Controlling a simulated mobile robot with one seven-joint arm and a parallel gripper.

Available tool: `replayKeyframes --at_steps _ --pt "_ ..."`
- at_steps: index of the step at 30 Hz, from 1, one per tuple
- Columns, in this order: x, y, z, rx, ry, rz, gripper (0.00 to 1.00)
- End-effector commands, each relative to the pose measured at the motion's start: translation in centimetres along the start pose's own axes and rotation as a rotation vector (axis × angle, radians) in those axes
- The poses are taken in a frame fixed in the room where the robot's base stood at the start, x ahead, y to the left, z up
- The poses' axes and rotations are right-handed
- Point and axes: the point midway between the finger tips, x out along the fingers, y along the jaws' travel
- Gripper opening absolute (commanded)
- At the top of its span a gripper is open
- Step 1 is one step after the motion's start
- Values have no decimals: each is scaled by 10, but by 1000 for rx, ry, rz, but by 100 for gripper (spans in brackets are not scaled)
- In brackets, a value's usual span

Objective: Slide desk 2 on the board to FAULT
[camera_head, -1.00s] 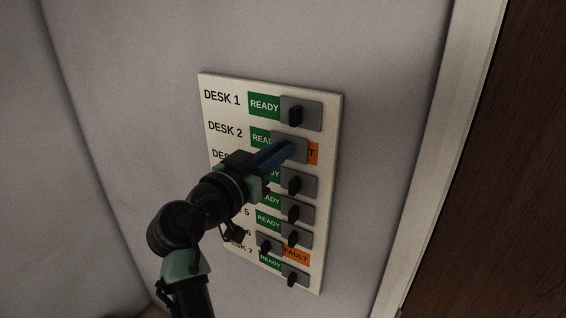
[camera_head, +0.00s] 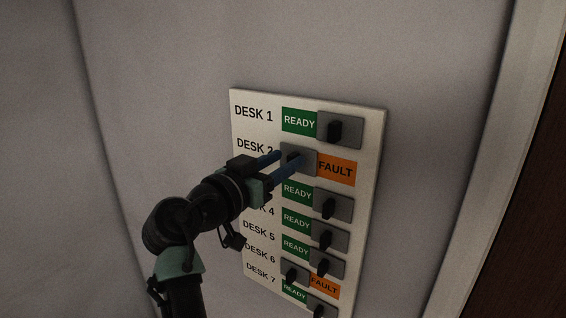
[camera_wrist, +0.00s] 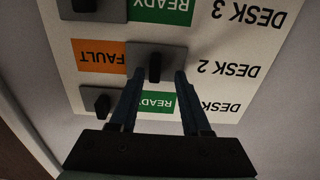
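The DESK 2 slider plate (camera_head: 307,161) is at the left end of its row, with the orange FAULT label (camera_head: 336,170) uncovered to its right. Its dark knob (camera_wrist: 155,67) stands between the fingertips in the wrist view, with a gap visible beside it. My gripper (camera_head: 289,158) is open, its two blue fingers apart at the DESK 2 row. The wrist view shows the board upside down, with the gripper (camera_wrist: 158,73) reaching in from the bottom. My gripper hides part of the DESK 3 label in the head view.
The white board (camera_head: 376,150) hangs on a pale wall. DESK 1 (camera_head: 340,130) above and the row below (camera_head: 333,204) show READY with their sliders at right. DESK 6 (camera_head: 294,272) shows FAULT. A brown door (camera_head: 540,220) is at far right.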

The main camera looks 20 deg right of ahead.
Motion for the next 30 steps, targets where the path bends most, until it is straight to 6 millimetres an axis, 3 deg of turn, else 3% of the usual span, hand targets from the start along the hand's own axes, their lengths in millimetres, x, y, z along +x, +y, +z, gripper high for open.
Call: replayKeyframes --at_steps 6,10,21,30 --pt "-1 1 1 0 -1 3 48" --pt "-12 0 4 2 0 1 48" --pt "-91 -1 5 2 2 -2 48" --pt "-127 0 1 1 0 0 48"
